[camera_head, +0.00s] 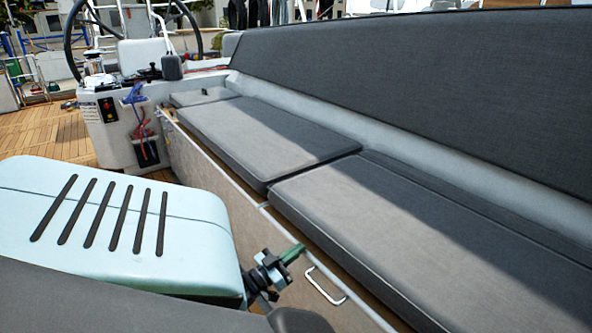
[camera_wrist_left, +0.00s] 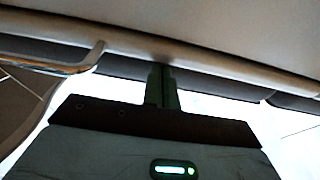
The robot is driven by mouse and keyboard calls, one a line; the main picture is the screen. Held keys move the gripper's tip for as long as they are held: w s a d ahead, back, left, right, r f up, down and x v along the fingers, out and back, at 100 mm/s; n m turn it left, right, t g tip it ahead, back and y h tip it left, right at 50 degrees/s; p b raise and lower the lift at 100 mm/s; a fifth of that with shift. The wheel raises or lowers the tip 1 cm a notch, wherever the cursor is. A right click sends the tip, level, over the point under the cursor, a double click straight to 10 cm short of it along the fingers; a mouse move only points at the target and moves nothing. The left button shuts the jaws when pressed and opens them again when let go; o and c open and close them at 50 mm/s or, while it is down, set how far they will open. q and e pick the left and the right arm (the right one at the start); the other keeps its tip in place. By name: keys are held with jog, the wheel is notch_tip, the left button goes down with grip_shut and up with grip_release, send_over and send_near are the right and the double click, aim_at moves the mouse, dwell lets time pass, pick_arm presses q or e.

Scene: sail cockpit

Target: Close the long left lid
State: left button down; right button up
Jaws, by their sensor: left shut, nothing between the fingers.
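A long grey cushioned lid (camera_head: 440,245) tops the near part of the bench on the right in the head view. It looks almost flat; I cannot tell whether it is fully down. My left gripper (camera_head: 298,250) is shut and empty beside the bench front, left of this lid's front edge. In the left wrist view my left gripper's green fingers (camera_wrist_left: 162,68) are together, pointing at a pale edge; whether they touch it is unclear. My right gripper is not in view.
A metal handle (camera_head: 325,286) sits on the bench front near my left gripper, and a metal bar (camera_wrist_left: 75,69) shows in the left wrist view. A shorter cushion (camera_head: 260,137) lies farther along the bench. The tall backrest (camera_head: 430,80) runs behind.

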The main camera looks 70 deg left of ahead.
pick_arm(q)
jog(key=shift+s+d+f+g, duration=0.1)
jog(key=shift+s+f+g, duration=0.05)
jog(key=shift+f, duration=0.35)
jog(key=shift+s+d+f+g, duration=0.1)
jog(key=shift+s+f+g, duration=0.05)
jog(key=shift+f, duration=0.3)
jog(key=r+v, duration=0.1)
jog(key=v, duration=0.5)
jog(key=shift+s+p, duration=0.35)
jog(key=shift+s, duration=0.2)
